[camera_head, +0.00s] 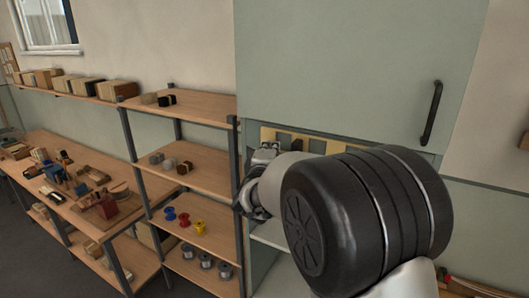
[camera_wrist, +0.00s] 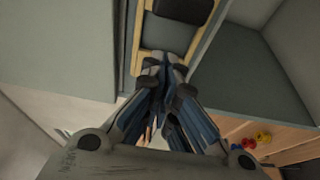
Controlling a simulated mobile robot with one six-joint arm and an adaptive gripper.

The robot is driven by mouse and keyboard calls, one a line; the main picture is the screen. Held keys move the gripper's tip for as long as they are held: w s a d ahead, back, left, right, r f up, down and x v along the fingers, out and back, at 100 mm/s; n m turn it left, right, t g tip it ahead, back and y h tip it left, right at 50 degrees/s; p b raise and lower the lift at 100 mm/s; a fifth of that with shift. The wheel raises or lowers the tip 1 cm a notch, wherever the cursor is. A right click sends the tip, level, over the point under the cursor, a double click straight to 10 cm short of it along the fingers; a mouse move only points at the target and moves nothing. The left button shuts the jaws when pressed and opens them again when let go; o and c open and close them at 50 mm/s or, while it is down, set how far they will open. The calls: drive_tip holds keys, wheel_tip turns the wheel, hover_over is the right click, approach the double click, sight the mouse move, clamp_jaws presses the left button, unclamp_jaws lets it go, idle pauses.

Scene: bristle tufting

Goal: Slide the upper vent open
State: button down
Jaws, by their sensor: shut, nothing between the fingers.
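The upper vent shows in the head view as a yellow slotted strip (camera_head: 300,143) with grey openings, below the grey-green cabinet door. My arm covers part of its lower edge. In the wrist view a pale wooden frame (camera_wrist: 137,38) around a grey panel, with a dark block at the top, appears to be this vent. My gripper (camera_wrist: 165,68) is shut and empty, its fingertips at the frame's near end. I cannot tell if they touch it. In the head view my gripper (camera_head: 252,190) is beside the cabinet's left edge, below the strip.
The cabinet door (camera_head: 340,70) has a dark vertical handle (camera_head: 431,113). A shelf unit (camera_head: 190,105) with small blocks, coloured spools and grey spools stands close left of my gripper. A cluttered workbench (camera_head: 50,165) is farther left. An open compartment (camera_wrist: 255,70) shows right of the frame.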

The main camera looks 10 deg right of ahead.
sight(300, 149)
drive_tip(key=shift+s+d, duration=1.1)
drive_tip(key=shift+d, duration=0.1)
drive_tip(key=s+d, duration=0.1)
drive_tip(key=s+d+b, duration=0.1)
drive_tip(key=d, duration=0.1)
drive_tip(key=s+d, duration=0.1)
drive_tip(key=shift+s+d+b, duration=0.25)
drive_tip(key=shift+d+b, duration=0.05)
drive_tip(key=shift+d, duration=0.05)
drive_tip(key=shift+w+a, duration=0.1)
drive_tip(key=shift+a, duration=0.05)
drive_tip(key=shift+r, duration=0.1)
